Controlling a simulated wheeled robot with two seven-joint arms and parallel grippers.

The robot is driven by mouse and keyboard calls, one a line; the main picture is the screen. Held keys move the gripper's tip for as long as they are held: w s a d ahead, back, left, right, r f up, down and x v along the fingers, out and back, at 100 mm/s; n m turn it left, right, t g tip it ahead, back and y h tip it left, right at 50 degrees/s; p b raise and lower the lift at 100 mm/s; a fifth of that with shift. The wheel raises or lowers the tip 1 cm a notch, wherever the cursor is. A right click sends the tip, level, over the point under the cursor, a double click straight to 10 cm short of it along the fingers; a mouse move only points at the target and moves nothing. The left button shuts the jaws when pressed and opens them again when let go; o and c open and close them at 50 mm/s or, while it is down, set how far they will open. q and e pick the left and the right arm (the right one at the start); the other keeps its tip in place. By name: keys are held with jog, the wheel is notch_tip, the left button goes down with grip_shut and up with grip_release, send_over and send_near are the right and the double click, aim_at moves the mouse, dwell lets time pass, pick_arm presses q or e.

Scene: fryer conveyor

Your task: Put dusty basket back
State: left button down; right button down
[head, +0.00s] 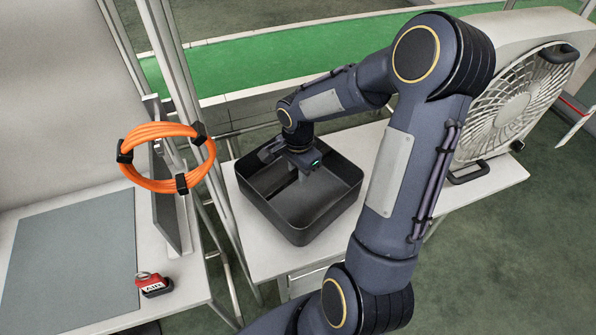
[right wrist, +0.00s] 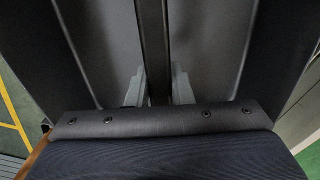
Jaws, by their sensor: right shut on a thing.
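The dark grey basket (head: 300,234), a square open bin with a divider across its middle, stands on the white table to the right of the frame posts. My right gripper (head: 301,172) reaches down into it from above and is shut on the basket's divider. In the right wrist view both fingers (right wrist: 158,88) sit on either side of the divider (right wrist: 153,40), with the basket's compartments (right wrist: 100,40) to left and right. The basket looks empty, though my arm hides part of its far side. My left gripper does not show.
A white fan (head: 510,105) stands on the table's right. A green conveyor belt (head: 270,60) runs behind.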

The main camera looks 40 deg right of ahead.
jog(key=shift+f+b, duration=0.2)
jog(key=shift+b, duration=0.1)
jog(key=c, duration=1.3)
grip_release()
jog(key=shift+r, duration=0.1)
notch_tip(320, 180, up, 12)
jog(key=f, duration=0.1)
jog(key=s+a+r+n+t+y, duration=0.1)
jog(key=s+a+n+t, duration=0.1)
jog(key=s+a+n, duration=0.2)
jog(key=s+a+r+n+t+y, duration=0.1)
jog(key=s+a+n, duration=0.3)
jog(key=s+n, duration=0.2)
jog(key=s+a+r+n+t+y, duration=0.1)
jog(key=s+a+n+t, duration=0.1)
jog(key=s+a+n, duration=0.2)
jog(key=shift+s+a+r+n+t+y+p, duration=0.15)
jog(key=shift+s+n+t+y+p, duration=0.2)
jog(key=shift+s+n, duration=0.4)
